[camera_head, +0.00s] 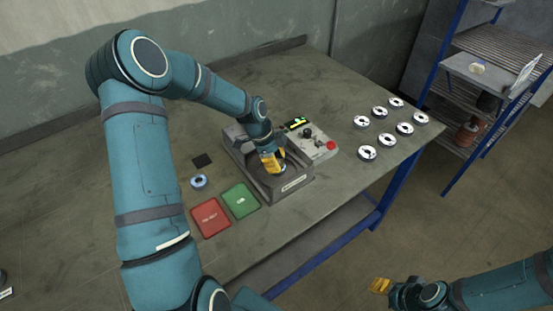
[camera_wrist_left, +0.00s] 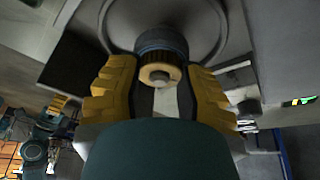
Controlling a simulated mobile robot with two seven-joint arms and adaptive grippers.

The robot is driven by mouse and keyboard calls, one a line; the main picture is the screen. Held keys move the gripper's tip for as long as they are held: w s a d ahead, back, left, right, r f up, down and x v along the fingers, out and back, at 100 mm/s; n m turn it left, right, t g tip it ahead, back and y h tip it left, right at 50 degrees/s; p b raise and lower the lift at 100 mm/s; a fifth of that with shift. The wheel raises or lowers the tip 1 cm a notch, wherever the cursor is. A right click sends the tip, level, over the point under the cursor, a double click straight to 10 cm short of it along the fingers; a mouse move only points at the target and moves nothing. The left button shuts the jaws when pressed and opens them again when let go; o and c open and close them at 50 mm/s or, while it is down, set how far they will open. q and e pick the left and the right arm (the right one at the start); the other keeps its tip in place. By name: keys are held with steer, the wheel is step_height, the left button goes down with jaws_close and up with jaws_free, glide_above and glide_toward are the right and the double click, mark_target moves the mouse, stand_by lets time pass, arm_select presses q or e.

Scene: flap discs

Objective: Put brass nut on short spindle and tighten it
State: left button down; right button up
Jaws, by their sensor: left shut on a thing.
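My left gripper (camera_head: 273,162) reaches down into the grey fixture (camera_head: 296,186) on the table. In the left wrist view its yellow fingers (camera_wrist_left: 157,80) stand on both sides of the small brass nut (camera_wrist_left: 148,76), shut on it. The nut sits around the short spindle's end (camera_wrist_left: 161,77), in front of a dark blue collar (camera_wrist_left: 160,42). Behind it lies a round dark recess. In the head view the gripper hides the nut and spindle. My right gripper (camera_head: 380,285) is at the lower right, away from the table; its opening is unclear.
Several discs (camera_head: 367,153) lie right. A shelf rack (camera_head: 455,120) stands beyond.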

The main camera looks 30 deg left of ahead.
arm_select(q)
steer(key=m+g, duration=0.1)
steer(key=m, duration=0.2)
